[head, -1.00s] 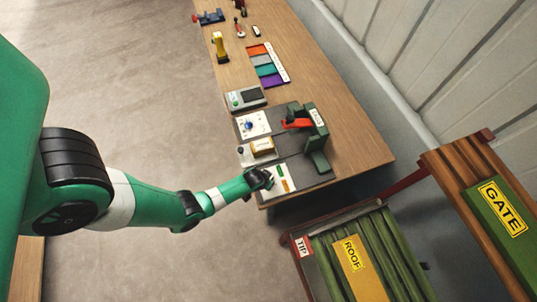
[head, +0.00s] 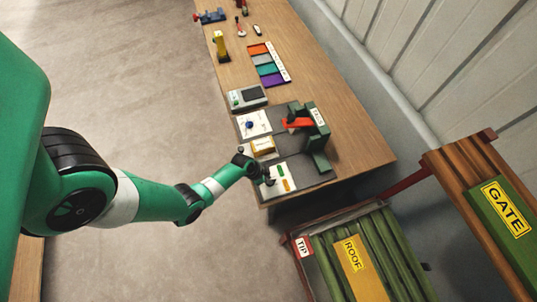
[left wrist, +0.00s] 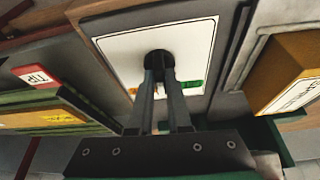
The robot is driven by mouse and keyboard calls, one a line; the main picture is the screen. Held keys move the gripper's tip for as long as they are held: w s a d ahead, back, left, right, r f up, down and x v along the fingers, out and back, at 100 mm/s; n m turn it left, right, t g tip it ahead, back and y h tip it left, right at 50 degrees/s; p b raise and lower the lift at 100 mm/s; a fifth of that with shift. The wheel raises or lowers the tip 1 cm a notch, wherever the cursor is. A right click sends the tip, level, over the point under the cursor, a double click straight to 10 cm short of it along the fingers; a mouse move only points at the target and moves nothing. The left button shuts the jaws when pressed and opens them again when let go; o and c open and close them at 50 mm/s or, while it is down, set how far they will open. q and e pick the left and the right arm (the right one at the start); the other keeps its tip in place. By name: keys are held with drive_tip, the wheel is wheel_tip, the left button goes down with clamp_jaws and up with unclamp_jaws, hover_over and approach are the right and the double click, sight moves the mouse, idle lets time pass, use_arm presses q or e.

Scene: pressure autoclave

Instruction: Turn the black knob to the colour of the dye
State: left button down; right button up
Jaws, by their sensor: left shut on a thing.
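The black knob (left wrist: 158,60) sits on a white panel (left wrist: 193,45) in the left wrist view. The panel has an orange mark (left wrist: 132,91) and a green mark (left wrist: 193,84) on either side of my fingers. My left gripper (left wrist: 160,80) is closed on the knob, its fingers pointing at the panel and hiding part of it. In the head view my left gripper (head: 267,179) is at the left part of the white panel (head: 288,170) near the table's front end. I cannot make out which thing is the dye. My right gripper is not in view.
A yellow block (head: 263,146) and a dark green stand (head: 316,140) with a red lever are close behind the panel. Orange, grey, teal and purple strips (head: 268,68) lie farther back. A crate marked ROOF and TIP (head: 318,262) stands off the table's front end.

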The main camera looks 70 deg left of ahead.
use_arm(q)
drive_tip(key=m+h, duration=0.1)
drive_tip(key=m, duration=0.1)
drive_tip(key=shift+a+r+m, duration=0.1)
drive_tip(key=shift+a+m, duration=0.05)
drive_tip(key=shift+m, duration=0.25)
drive_tip(key=shift+m+g+h+p, duration=0.3)
drive_tip(key=shift+m+h+p, duration=0.35)
drive_tip(key=shift+m, duration=0.95)
drive_tip(key=c, duration=0.9)
unclamp_jaws()
drive_tip(key=shift+o, duration=0.2)
